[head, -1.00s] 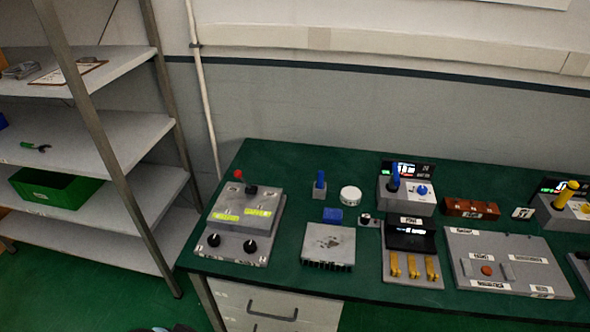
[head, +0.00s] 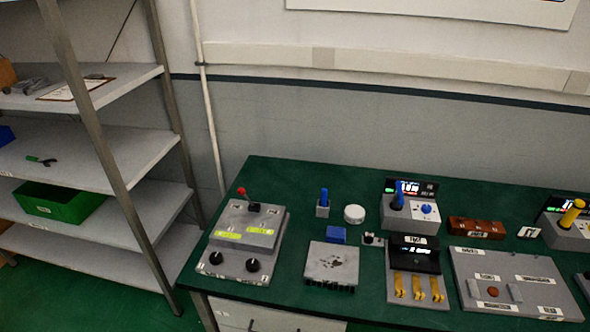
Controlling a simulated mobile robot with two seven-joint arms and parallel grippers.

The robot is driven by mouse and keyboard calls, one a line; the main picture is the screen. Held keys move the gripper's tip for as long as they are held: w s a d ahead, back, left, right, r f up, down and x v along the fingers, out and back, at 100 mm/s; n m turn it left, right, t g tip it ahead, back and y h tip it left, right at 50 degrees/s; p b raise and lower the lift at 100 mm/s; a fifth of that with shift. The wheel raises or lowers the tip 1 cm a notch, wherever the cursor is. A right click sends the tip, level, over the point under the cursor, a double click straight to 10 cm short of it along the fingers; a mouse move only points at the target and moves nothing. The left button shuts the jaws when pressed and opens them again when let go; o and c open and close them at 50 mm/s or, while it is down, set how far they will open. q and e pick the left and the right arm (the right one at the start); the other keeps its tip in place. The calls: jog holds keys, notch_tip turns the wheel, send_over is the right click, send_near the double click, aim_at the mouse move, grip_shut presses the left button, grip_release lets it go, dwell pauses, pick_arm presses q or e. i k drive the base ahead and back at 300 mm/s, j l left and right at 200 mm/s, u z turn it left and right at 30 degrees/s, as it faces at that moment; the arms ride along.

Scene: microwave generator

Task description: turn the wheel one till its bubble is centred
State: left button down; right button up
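A grey levelling device (head: 240,240) stands at the left end of the green table in the head view. It has two black knob-like wheels, a left one (head: 215,257) and a right one (head: 252,264), on its front part. Two yellow-green bubble vials, a left one (head: 228,234) and a right one (head: 260,229), lie on its raised top. The labels and the bubbles are too small to read, so I cannot tell which wheel is one. A red-tipped lever (head: 241,191) stands at its back. Neither of my grippers is in view.
On the green table (head: 300,180) right of the device are a grey finned block (head: 331,263), a blue block (head: 337,235), a white round tin (head: 354,214) and a panel with yellow levers (head: 415,287). A metal shelf (head: 100,150) stands at the left.

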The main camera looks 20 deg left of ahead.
aim_at(216, 258)
jog(key=u, duration=1.1)
